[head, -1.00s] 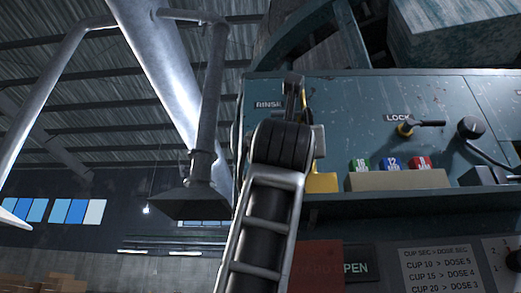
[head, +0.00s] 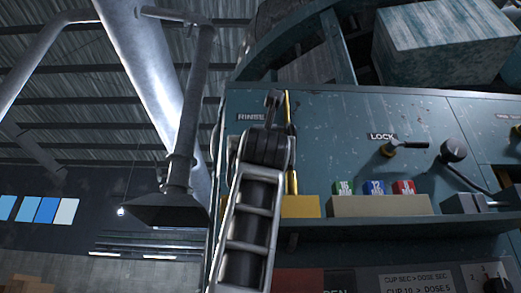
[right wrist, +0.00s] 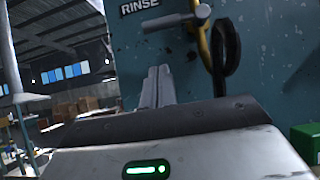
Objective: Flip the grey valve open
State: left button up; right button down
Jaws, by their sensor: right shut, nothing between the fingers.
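The grey valve (right wrist: 178,20) sits below the RINSE label on the teal panel, at the top of the right wrist view. My left gripper is not in view.
The LOCK lever (head: 405,146), coloured blocks (head: 373,188) and a ledge (head: 400,229) lie right. A metal hood (head: 168,208) hangs left.

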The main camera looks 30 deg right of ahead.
jog(key=shift+w+d+r+p, duration=0.2)
jog(key=shift+w+r+p, duration=0.2)
jog(key=shift+r, duration=0.45)
jog(key=shift+w+d+r+p, duration=0.3)
jog(key=shift+r+p, duration=0.25)
jog(key=shift+r, duration=0.3)
jog(key=shift+w+d+r+p, duration=0.15)
jog(key=shift+w+r+p, duration=0.3)
jog(key=shift+r, duration=0.4)
jog(key=shift+s+r, duration=0.1)
